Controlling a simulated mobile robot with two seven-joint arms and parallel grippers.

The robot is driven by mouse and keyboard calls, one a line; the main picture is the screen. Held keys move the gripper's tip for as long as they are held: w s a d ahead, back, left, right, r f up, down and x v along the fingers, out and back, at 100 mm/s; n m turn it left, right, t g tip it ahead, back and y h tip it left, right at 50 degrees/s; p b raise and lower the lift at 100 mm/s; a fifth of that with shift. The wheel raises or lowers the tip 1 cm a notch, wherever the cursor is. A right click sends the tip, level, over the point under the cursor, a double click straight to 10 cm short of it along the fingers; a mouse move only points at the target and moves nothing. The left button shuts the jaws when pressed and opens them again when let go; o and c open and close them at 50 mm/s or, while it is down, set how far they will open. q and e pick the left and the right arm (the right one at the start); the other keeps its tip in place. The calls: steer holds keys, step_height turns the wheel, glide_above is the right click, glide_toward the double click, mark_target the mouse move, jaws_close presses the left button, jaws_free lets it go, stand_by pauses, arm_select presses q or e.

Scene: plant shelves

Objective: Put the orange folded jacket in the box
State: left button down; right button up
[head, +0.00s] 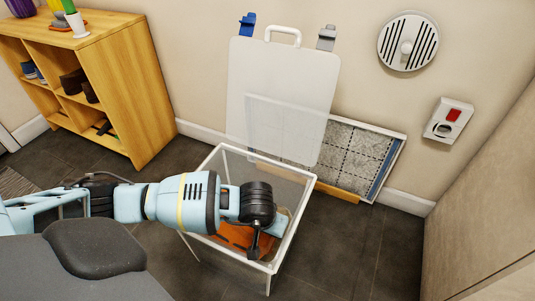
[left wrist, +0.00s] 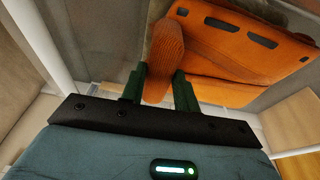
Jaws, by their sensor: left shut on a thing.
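The clear box (head: 297,217) with a pale rim stands open on the floor in the middle of the head view. The orange folded jacket (head: 234,238) shows low within the box's outline, partly hidden by my left arm. In the left wrist view the jacket (left wrist: 222,50) fills the upper middle, with a ribbed orange part between the dark green fingers. My left gripper (left wrist: 160,78) is shut on that ribbed part. In the head view the gripper reaches down over the box, and its fingertips are hard to make out. My right gripper is not in view.
A translucent panel with a handle (head: 282,95) stands upright behind the box. A framed grid panel (head: 352,160) leans on the wall. A wooden shelf (head: 130,95) with pots is at the left. Dark floor (head: 350,250) is free right of the box.

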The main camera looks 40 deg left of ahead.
arm_select(q)
steer(key=shift+s+a+f+b, duration=0.1)
steer(key=shift+f+b, duration=0.3)
steer(key=shift+f, duration=0.15)
steer(key=c, duration=1.1)
jaws_free()
steer(key=shift+s+f, duration=0.15)
steer(key=shift+o, duration=0.2)
steer(key=shift+r+p, duration=0.35)
steer(key=shift+p, duration=0.05)
steer(key=p+v, duration=0.5)
steer(key=v, duration=0.7)
steer(key=shift+w+r, duration=0.25)
steer(key=shift+r, duration=0.15)
